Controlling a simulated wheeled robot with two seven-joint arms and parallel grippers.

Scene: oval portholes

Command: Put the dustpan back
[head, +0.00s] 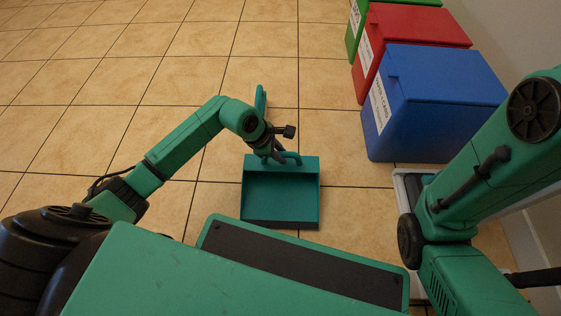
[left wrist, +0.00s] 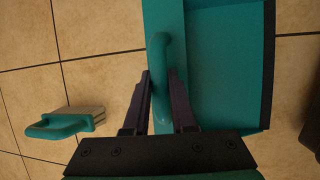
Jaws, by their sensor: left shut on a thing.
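The teal dustpan (head: 281,195) is in front of me at the middle of the head view, its open pan toward my base. My left gripper (head: 273,156) is at its handle. In the left wrist view the dark fingers of the left gripper (left wrist: 164,90) are on both sides of the teal handle (left wrist: 158,60), shut on it, with the pan (left wrist: 225,70) to the right. I cannot tell whether the dustpan touches the floor. My right arm enters at the right, but its gripper does not show.
A teal-handled brush (head: 261,100) is beyond the dustpan, also in the left wrist view (left wrist: 65,123). Blue (head: 430,100), red (head: 415,30) and green (head: 354,35) bins line the right. A white-edged object (head: 402,190) is partly behind my right arm. Tiled floor at left is clear.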

